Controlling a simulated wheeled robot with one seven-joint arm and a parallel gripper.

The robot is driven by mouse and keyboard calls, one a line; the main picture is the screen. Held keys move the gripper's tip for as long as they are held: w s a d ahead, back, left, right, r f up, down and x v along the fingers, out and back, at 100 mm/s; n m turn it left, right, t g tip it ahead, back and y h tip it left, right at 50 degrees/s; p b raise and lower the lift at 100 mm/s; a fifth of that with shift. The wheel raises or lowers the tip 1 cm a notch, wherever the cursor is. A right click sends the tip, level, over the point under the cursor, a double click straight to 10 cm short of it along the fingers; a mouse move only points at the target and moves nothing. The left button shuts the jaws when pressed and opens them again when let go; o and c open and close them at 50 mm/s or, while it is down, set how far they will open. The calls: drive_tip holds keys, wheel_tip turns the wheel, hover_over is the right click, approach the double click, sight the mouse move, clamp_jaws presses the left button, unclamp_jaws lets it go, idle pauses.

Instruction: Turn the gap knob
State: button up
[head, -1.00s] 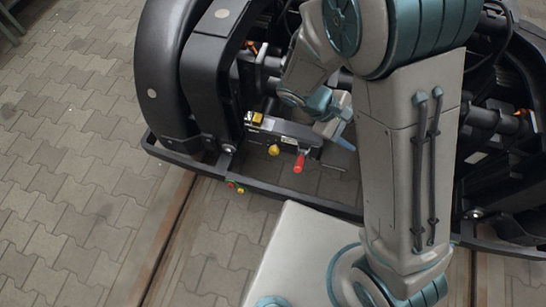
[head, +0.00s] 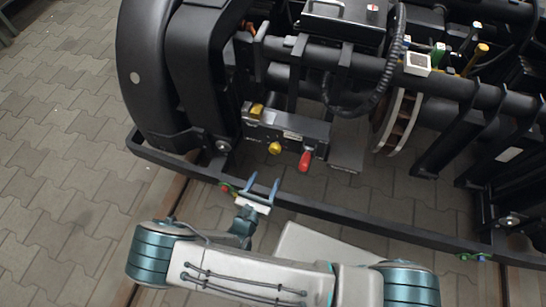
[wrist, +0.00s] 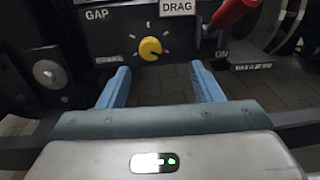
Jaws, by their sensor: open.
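The gap knob is a round yellow knob (wrist: 150,48) on a dark panel (wrist: 108,40), just right of the GAP label in the wrist view. Small tick marks ring it. It also shows in the head view (head: 275,148), low on the front of the dark control box (head: 288,128). My gripper (head: 263,182) is open and empty, in front of and below the knob, apart from it. In the wrist view its two blue fingers (wrist: 160,82) point toward the panel, one on each side of the knob's line.
A red handle (head: 305,160) hangs right of the knob, beside the ON label. A black frame bar (head: 340,222) runs across below the box. Paving (head: 60,160) lies open at left.

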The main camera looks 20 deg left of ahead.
sight(274, 151)
drive_tip(key=shift+n+y, duration=0.6)
drive_tip(key=w+b, duration=0.1)
drive_tip(key=w, duration=0.3)
drive_tip(key=w+a+f+b, duration=0.1)
drive_tip(key=w+b, duration=0.1)
drive_tip(key=w, duration=0.2)
drive_tip(key=w+a+f+b, duration=0.1)
drive_tip(key=w, duration=0.3)
drive_tip(key=shift+w+a, duration=0.1)
drive_tip(key=shift+w, duration=0.3)
drive_tip(key=c, duration=1)
